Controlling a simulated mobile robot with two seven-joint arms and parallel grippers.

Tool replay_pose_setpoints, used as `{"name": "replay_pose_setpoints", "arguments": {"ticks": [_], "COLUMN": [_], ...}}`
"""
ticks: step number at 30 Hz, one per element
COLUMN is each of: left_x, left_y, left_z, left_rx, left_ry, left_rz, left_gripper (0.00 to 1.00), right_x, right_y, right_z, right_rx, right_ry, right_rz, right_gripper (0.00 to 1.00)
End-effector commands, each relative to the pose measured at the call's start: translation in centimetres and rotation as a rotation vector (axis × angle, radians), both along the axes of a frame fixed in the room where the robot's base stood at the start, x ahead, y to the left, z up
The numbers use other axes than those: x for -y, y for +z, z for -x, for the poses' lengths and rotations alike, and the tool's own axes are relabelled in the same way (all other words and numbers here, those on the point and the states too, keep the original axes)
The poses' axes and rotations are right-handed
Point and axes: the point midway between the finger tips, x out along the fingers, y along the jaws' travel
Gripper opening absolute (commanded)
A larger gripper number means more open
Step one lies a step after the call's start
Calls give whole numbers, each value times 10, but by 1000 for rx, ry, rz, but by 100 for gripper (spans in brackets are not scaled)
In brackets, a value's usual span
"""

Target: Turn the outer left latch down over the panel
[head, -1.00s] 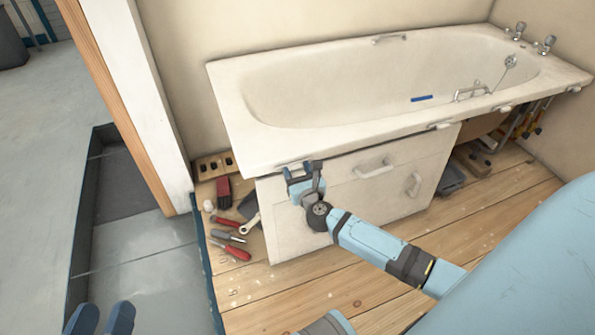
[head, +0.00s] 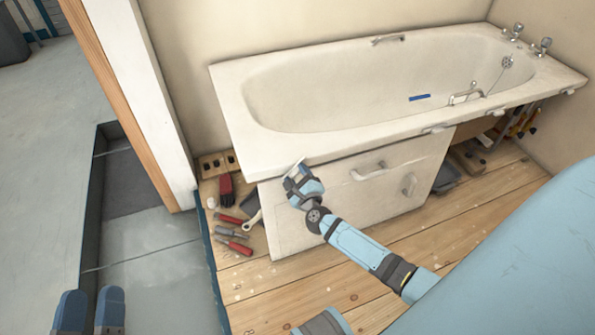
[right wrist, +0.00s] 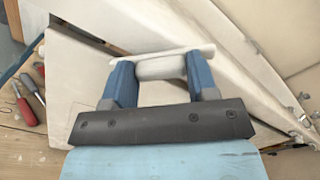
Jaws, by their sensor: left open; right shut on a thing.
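The white outer left latch (head: 298,165) is under the bath rim at the panel's upper left. In the right wrist view the latch (right wrist: 160,65) lies between the two blue fingers. My right gripper (head: 296,178) is shut on it and partly hides it; the latch looks tilted in the head view. The white panel (head: 285,220) stands upright below the rim, with two handles on its front. My left gripper (head: 90,296) is open and empty at the bottom left, far from the panel.
More white latches (head: 438,128) sit along the bath rim (head: 350,148) to the right. The floor in front of the panel is mostly clear.

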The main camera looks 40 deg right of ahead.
Motion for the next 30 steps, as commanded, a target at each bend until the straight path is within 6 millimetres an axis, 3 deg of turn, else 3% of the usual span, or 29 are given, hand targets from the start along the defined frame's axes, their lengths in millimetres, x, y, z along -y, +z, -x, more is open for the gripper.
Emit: {"name": "replay_pose_setpoints", "arguments": {"ticks": [2, 15, 30], "left_x": [-1, -15, -24], "left_y": [11, -35, -62], "left_z": [1, -3, 0], "left_rx": [22, -180, -288], "left_ry": [6, 55, 73], "left_rz": [10, -126, -194], "left_gripper": [53, 53, 53], "right_x": [-1, -1, -1], "right_y": [2, 1, -1], "right_z": [1, 1, 1], "right_rx": [-20, -108, -153], "right_ry": [0, 1, 1], "right_rz": [71, 440, 634], "right_gripper": [30, 30, 29]}}
